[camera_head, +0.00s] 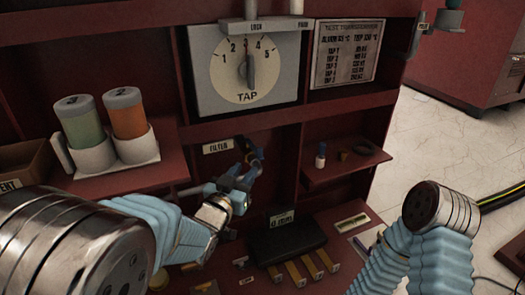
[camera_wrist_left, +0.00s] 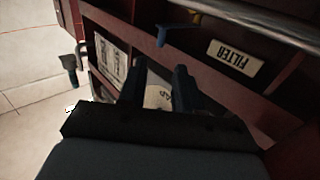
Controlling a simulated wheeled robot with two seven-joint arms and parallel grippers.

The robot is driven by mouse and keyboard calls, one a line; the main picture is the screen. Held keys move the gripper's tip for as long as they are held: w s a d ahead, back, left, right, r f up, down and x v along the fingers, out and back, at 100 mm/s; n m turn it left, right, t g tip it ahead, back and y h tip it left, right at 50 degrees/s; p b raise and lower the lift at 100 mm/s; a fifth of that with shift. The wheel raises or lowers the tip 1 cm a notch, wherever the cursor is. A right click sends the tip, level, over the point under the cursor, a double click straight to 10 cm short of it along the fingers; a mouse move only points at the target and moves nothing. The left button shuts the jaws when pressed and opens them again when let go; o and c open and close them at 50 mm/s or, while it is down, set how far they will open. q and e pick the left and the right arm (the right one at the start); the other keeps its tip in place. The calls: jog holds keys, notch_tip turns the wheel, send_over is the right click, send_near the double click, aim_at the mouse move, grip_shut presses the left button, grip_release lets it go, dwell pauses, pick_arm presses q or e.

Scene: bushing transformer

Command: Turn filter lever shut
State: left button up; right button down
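The FILTER label (camera_head: 218,147) is on the red cabinet, left of the small blue filter lever (camera_head: 257,154). In the left wrist view the label (camera_wrist_left: 236,57) appears upside down, with the blue lever (camera_wrist_left: 168,33) and a small yellow part (camera_wrist_left: 195,17) beside it. My left gripper (camera_head: 248,172) is just in front of and below the lever, partly overlapping it in the head view. Its two dark fingers (camera_wrist_left: 159,80) stand apart with nothing held between them. The lever shows beyond the fingertips, not between them; contact is not visible. My right gripper is outside the views.
The TAP dial panel (camera_head: 247,70) is above the lever. Two capped jars (camera_head: 82,125) stand on the left shelf. A small shelf (camera_head: 345,168) with little parts is to the right. A black box (camera_head: 285,238) sits below. Pale floor (camera_head: 430,130) is open at right.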

aim_at(260, 148)
pick_arm(q)
jog(key=x, duration=1.1)
jog(key=shift+w, duration=0.3)
grip_shut()
